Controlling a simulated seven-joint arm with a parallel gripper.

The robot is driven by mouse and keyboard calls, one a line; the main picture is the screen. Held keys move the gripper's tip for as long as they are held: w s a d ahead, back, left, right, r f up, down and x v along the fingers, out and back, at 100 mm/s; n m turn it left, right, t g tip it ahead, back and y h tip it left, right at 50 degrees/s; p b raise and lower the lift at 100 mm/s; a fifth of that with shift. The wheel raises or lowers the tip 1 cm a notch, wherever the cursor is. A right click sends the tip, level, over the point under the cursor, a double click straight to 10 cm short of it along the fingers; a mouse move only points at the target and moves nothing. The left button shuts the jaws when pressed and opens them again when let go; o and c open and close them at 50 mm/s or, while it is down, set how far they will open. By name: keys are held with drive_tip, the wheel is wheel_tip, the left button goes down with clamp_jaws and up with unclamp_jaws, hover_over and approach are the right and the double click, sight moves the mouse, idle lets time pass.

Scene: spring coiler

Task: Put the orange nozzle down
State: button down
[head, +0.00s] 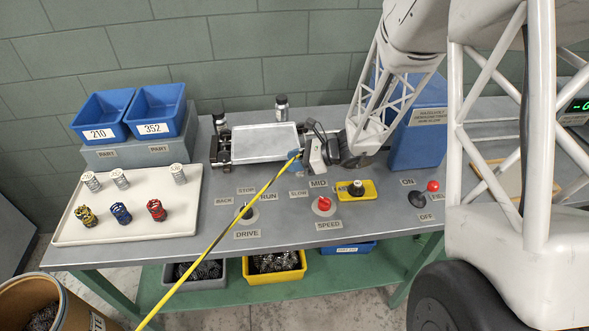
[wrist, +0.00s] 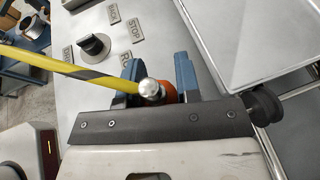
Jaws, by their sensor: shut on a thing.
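The orange nozzle (wrist: 170,91) shows in the wrist view between the two blue fingers of my gripper (wrist: 159,72), partly hidden behind a silver round end. My gripper is shut on it. A yellow hose or rod (wrist: 55,67) with dark bands runs from the nozzle to the left. In the head view my gripper (head: 294,154) is above the grey bench, just right of the flat metal plate, and the yellow hose (head: 222,237) stretches down to the lower left. The nozzle itself is not clearly visible in the head view.
A white tray (head: 65,236) with several springs lies at the left; blue bins (head: 157,110) stand behind it. A blue box (head: 420,145) stands at right.

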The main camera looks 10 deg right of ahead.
drive_tip(key=shift+f, duration=1.75)
drive_tip(key=shift+f, duration=0.15)
drive_tip(key=c, duration=0.8)
unclamp_jaws()
drive_tip(key=shift+d, duration=0.1)
drive_tip(key=shift+v, duration=6)
drive_tip(key=shift+s, duration=0.1)
